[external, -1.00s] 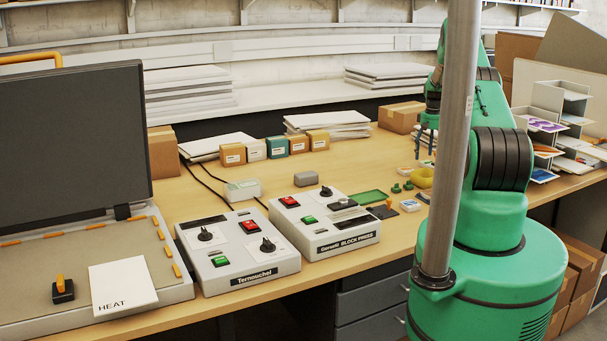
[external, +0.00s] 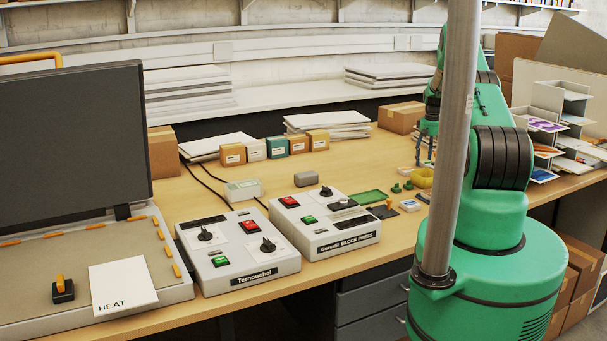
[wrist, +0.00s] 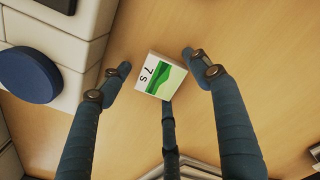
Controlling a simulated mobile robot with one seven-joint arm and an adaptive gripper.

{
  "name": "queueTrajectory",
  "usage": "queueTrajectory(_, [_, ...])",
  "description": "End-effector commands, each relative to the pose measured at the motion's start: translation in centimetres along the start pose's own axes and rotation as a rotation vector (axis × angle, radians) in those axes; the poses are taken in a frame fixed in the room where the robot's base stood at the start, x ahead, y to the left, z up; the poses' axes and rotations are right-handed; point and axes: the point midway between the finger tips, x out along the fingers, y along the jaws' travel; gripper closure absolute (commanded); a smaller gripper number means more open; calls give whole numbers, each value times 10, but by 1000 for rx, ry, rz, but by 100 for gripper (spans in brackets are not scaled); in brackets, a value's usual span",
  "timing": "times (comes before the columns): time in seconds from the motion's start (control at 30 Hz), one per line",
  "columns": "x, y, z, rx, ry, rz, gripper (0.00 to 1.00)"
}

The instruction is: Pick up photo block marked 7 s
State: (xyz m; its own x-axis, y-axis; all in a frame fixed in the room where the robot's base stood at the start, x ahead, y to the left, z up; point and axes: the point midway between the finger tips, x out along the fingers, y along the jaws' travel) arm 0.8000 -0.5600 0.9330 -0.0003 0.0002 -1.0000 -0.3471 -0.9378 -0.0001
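The photo block marked 7 s (wrist: 161,76) lies on the wooden table in the wrist view, white with a green picture, slightly turned. My gripper (wrist: 156,61) has blue jointed fingers spread around it, two at the sides and one at the lower edge. The side fingertips stand apart from the block, with bare wood showing between on the right. The lower finger overlaps the block's edge in the picture; I cannot tell if it touches. In the external view my gripper (external: 425,157) points down at the table's far right, and I cannot make out the block there.
A pale padded-looking thing (wrist: 62,28) with a blue disc (wrist: 27,74) is close on the left in the wrist view. In the external view a yellow ring (external: 421,178), small green pieces and a green tray (external: 369,196) lie near my gripper. A cardboard box (external: 400,116) stands behind.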

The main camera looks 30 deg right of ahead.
Motion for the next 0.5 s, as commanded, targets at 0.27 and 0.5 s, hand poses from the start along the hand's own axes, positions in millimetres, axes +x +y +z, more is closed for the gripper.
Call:
queueTrajectory(0.27, [0, 0, 0, 0, 0, 0, 86])
queueTrajectory(0.5, [0, 0, 0, 0, 0, 0, 86])
